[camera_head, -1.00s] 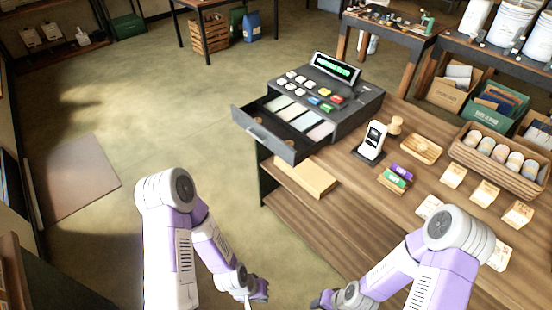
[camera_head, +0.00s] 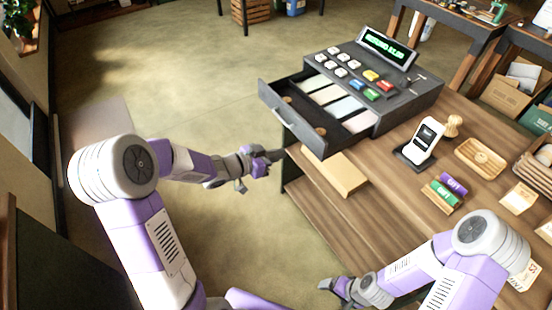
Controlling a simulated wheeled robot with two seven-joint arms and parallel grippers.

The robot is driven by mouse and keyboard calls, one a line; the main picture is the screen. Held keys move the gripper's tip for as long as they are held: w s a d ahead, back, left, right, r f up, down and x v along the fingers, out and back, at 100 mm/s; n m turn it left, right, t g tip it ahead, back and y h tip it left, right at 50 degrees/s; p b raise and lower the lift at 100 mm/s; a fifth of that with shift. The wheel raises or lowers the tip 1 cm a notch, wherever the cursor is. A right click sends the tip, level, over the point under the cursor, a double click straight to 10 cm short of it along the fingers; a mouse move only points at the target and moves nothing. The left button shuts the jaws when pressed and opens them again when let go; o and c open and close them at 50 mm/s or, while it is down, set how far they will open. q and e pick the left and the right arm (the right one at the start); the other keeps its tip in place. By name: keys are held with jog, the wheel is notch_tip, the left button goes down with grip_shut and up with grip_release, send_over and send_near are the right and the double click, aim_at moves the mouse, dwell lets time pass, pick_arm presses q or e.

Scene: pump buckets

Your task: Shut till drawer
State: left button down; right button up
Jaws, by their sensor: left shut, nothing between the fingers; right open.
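The till (camera_head: 395,100) is a dark register with coloured keys and a green-lit display, standing on the wooden counter. Its drawer (camera_head: 292,121) is pulled out to the left, showing light compartments and a grey front. My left gripper (camera_head: 278,154) is shut and empty, a little left of and below the drawer's near front corner; it appears apart from the drawer. My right gripper (camera_head: 327,284) is open and low in front of the counter, well below the till. Its fingers are small in the view.
The wooden counter (camera_head: 400,213) holds a card reader (camera_head: 422,142), a stamp (camera_head: 453,126), an oval wooden tray (camera_head: 481,157) and small coloured boxes (camera_head: 446,192). A cardboard box (camera_head: 337,172) lies below the drawer.

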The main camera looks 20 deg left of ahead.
pick_arm(q)
jog(key=b, duration=0.2)
send_near(309, 139)
jog(key=w+d+f, duration=0.1)
jog(key=w+f, duration=0.1)
jog(key=shift+w+d+r+m+p, duration=0.15)
jog(key=shift+w+d+m+p, duration=0.3)
jog(key=shift+w+d, duration=0.75)
jog(key=shift+w, duration=0.15)
